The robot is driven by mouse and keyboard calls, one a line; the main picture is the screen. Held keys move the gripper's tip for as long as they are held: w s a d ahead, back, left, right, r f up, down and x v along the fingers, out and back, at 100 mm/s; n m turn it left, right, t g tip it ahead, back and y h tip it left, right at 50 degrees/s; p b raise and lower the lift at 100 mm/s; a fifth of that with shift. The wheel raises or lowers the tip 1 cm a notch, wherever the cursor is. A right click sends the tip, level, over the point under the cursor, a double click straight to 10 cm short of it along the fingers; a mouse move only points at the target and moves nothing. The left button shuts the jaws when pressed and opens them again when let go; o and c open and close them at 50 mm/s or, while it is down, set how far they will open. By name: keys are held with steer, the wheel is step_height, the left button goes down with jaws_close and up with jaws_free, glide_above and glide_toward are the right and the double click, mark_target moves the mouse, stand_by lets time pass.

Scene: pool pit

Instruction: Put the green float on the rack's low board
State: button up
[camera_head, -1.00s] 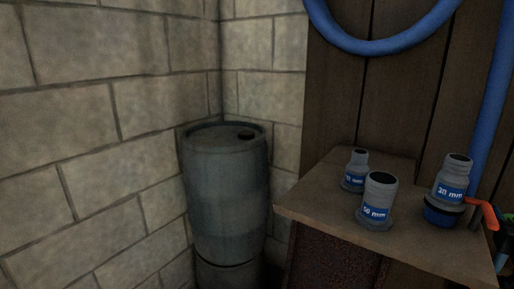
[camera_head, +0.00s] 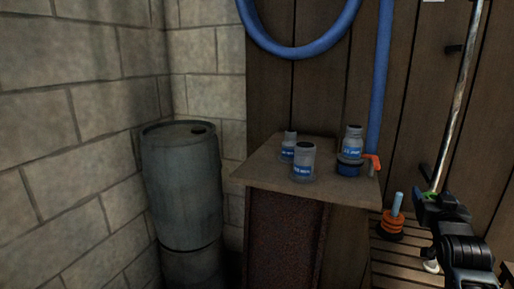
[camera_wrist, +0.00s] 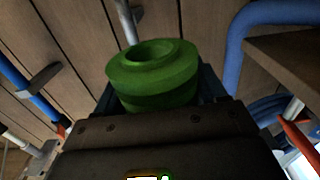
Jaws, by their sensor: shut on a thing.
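The green float (camera_wrist: 152,78), a thick ring-shaped piece with a hole in its top, fills the middle of the wrist view. My gripper (camera_head: 428,197) is shut on it at the right of the head view. Only a small green patch of the float shows there, at the jaws. A slatted wooden board (camera_head: 400,268) lies below my gripper at the lower right. It looks like a board of the rack, but I cannot tell whether it is the low one. The float is held above it, apart from the slats.
An orange ringed piece with a pale blue stem (camera_head: 392,225) stands on the slats, left of my gripper. A small table (camera_head: 255,178) holds several labelled grey fittings and a red-handled valve (camera_head: 372,162). A barrel (camera_head: 183,190) stands in the corner. Blue hose (camera_head: 382,80) runs down the wall.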

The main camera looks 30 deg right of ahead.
steer(key=w+a+f+n+t+y, duration=0.1)
steer(key=a+f+n+t+y, duration=0.1)
steer(key=a+f, duration=0.7)
steer(key=w+a+f+n+t+y, duration=0.1)
steer(key=a+f+n+y, duration=0.3)
steer(key=a, duration=1.6)
steer(key=w+a+f+n+t+y, duration=0.1)
steer(key=a+f+n+t+y, duration=0.2)
steer(key=a+f+y, duration=0.4)
steer(key=a+f+n, duration=0.1)
steer(key=a+f, duration=0.7)
steer(key=shift+w+a+y, duration=0.3)
steer(key=shift+w+y, duration=0.1)
steer(key=shift+f, duration=0.1)
step_height(320, 180, up, 2)
steer(key=shift+a+r+p, duration=0.1)
steer(key=shift+p, duration=0.95)
